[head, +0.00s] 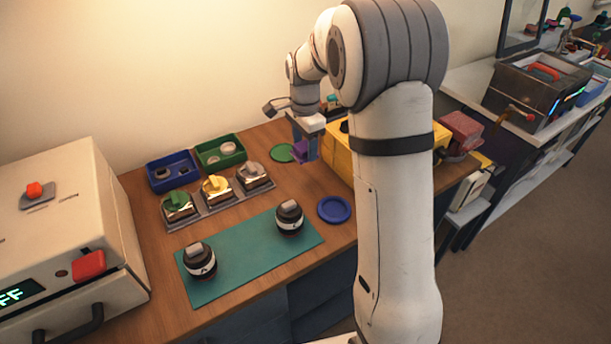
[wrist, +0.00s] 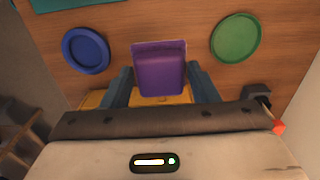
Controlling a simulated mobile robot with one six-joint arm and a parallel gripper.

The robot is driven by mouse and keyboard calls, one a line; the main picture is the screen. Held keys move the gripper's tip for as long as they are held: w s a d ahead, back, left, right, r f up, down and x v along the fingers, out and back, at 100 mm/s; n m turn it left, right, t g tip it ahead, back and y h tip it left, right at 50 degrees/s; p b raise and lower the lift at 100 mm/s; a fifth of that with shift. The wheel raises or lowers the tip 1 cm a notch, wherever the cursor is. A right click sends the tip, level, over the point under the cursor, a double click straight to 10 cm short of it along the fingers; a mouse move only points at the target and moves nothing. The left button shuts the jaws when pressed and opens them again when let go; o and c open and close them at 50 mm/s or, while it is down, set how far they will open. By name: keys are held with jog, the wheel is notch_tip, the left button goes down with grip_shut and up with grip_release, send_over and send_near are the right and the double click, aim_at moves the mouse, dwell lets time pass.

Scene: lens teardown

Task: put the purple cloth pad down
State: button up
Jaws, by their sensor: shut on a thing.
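The purple cloth pad (wrist: 159,70) is held between the two blue-grey fingers of my gripper (wrist: 160,88) in the wrist view. In the head view the pad (head: 299,149) shows as a small purple patch at my gripper (head: 304,150), above the back right part of the wooden bench. The gripper is shut on the pad. In the wrist view, the pad lies in the picture between a blue round dish (wrist: 86,50) on the left and a green round dish (wrist: 236,38) on the right. Its height above the bench is hard to tell.
A yellow box (head: 339,155) stands close to the right of my gripper. A teal mat (head: 245,258) carries two dark lens-like parts (head: 200,261) (head: 289,217). Blue (head: 172,172) and green bins (head: 221,152) and a tray of colored holders (head: 212,212) stand further left.

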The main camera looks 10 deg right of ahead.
send_over(307, 180)
jog(key=shift+w+a+f, duration=0.1)
jog(key=shift+f, duration=2.25)
jog(key=shift+f+p, duration=0.35)
jog(key=shift+f, duration=2.15)
jog(key=shift+c, duration=0.3)
jog(key=o, duration=0.9)
jog(key=shift+o, duration=0.2)
jog(key=shift+f, duration=0.1)
jog(key=r, duration=0.5)
jog(key=r+b, duration=0.1)
jog(key=r, duration=0.1)
jog(key=shift+w+a+r, duration=0.1)
jog(key=shift+w+r, duration=0.2)
jog(key=s+r+n+t, duration=0.1)
jog(key=s+r+n, duration=0.2)
jog(key=s, duration=0.6)
jog(key=s+r+n, duration=0.3)
jog(key=s+n, duration=0.3)
jog(key=s, duration=0.4)
jog(key=s+r+n+t, duration=0.1)
jog(key=s+r+n, duration=0.2)
jog(key=s, duration=0.7)
jog(key=shift+s+n+t, duration=0.15)
jog(key=shift+n+t, duration=0.15)
jog(key=shift+n, duration=0.9)
